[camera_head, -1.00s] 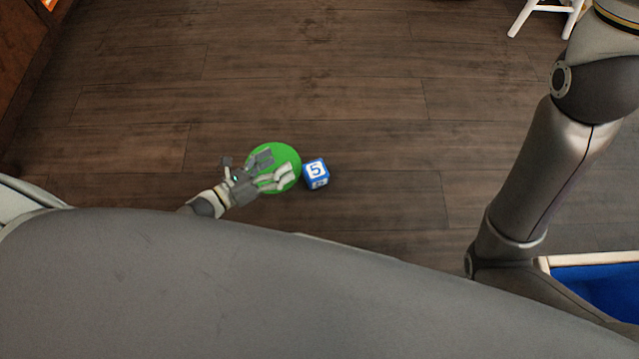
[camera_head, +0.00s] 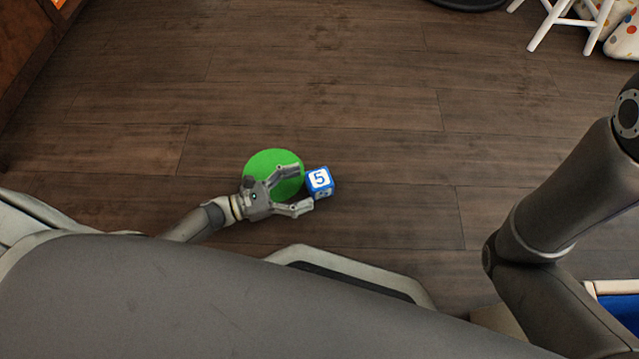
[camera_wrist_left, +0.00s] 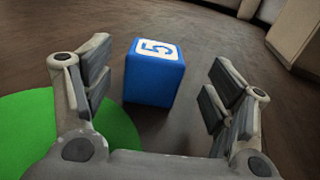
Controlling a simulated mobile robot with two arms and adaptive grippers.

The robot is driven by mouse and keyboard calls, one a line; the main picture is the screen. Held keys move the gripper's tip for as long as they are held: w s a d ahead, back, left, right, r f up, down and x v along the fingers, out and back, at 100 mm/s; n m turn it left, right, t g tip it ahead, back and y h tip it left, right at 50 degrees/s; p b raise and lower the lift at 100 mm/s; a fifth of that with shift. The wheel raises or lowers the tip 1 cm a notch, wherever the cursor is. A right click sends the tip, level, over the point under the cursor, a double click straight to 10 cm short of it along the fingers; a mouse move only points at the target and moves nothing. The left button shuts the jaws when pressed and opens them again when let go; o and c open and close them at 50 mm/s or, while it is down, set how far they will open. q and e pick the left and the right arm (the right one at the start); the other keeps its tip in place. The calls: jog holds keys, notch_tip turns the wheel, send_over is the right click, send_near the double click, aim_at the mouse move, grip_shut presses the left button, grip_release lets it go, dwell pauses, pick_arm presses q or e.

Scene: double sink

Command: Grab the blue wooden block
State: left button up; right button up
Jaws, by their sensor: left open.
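The blue wooden block (camera_head: 319,182), with a white face and the number 5, sits on the floor just right of a flat green disc (camera_head: 268,160). My left gripper (camera_head: 305,190) is open, low over the disc's near right side, with its fingers pointing at the block. In the left wrist view the block (camera_wrist_left: 153,72) stands ahead between the two spread fingers, nearer the left one, with a gap to the right finger. The left gripper (camera_wrist_left: 155,100) holds nothing. My right arm shows at the right of the head view, but its gripper is out of view.
Dark wooden floor (camera_head: 330,90) is free beyond and right of the block. A white stool (camera_head: 565,20) and a spotted white thing (camera_head: 622,38) stand at the far right. A blue-lined container (camera_head: 615,310) is at the lower right.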

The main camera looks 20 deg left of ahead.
aim_at(308, 183)
pick_arm(q)
jog(key=b+x, duration=0.2)
jog(key=x, duration=0.2)
jog(key=shift+w+r, duration=0.1)
jog(key=shift+w, duration=0.2)
jog(key=shift+w+d+r, duration=0.1)
jog(key=shift+w+d, duration=0.05)
jog(key=shift+d, duration=0.1)
jog(key=shift+c, duration=0.3)
jog(key=c, duration=1.1)
